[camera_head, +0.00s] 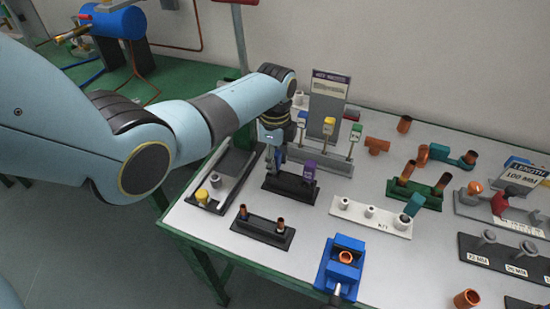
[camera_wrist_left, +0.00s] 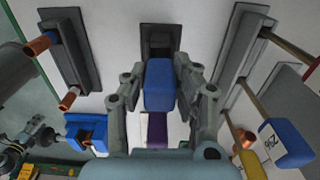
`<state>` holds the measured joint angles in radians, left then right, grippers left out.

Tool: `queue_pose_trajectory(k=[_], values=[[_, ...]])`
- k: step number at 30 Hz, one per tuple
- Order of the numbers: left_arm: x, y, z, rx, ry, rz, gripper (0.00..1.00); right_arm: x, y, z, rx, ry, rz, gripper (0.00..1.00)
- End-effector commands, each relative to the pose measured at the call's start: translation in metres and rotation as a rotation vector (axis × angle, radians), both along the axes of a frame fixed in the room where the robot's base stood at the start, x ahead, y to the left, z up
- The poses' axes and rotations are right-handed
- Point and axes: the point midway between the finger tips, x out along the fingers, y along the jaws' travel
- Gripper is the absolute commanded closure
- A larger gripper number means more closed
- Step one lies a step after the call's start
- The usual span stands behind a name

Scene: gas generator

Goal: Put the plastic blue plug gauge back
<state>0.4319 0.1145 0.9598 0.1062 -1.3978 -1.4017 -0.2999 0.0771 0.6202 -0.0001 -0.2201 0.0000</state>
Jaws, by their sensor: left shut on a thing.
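My left gripper (camera_head: 277,158) is shut on the blue plug gauge. Its blue block handle (camera_wrist_left: 159,85) shows between the two fingers in the left wrist view; its lower end is hidden. The gripper is over the left part of a small black stand (camera_head: 290,188), beside the purple gauge (camera_head: 309,171) that stands upright there. The stand also shows in the left wrist view (camera_wrist_left: 160,36). I cannot tell whether the blue gauge touches the stand. Grey and black jointed parts (camera_wrist_left: 25,142) at the wrist view's left edge look like my right gripper, its jaws unclear.
A grey stand (camera_head: 325,160) with blue, yellow and green-topped gauges is close behind. A black stand with copper pieces (camera_head: 263,232) is in front. A white stand (camera_head: 370,218) and a blue vise (camera_head: 341,266) are to the right. The table's left edge is near.

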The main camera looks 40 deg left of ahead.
Motion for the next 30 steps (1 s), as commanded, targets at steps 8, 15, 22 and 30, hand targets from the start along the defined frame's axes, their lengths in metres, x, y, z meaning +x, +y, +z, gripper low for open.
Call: queue_pose_trajectory(k=[8,15,22,30], values=[[0.0,0.0,-0.003,0.0,0.0,0.0,0.52,0.0,-0.002,-0.002,-0.002,0.0,0.001,0.46],[0.0,0.0,-0.003,0.0,0.0,0.0,0.46,0.0,-0.004,-0.002,-0.004,0.0,0.002,0.46],[0.001,0.0,0.01,0.0,-0.003,0.0,0.46,0.0,-0.004,-0.002,-0.005,0.0,0.001,0.46],[0.002,0.001,0.069,0.001,-0.005,0.0,0.46,0.0,-0.003,-0.002,-0.003,0.0,0.001,0.46]])
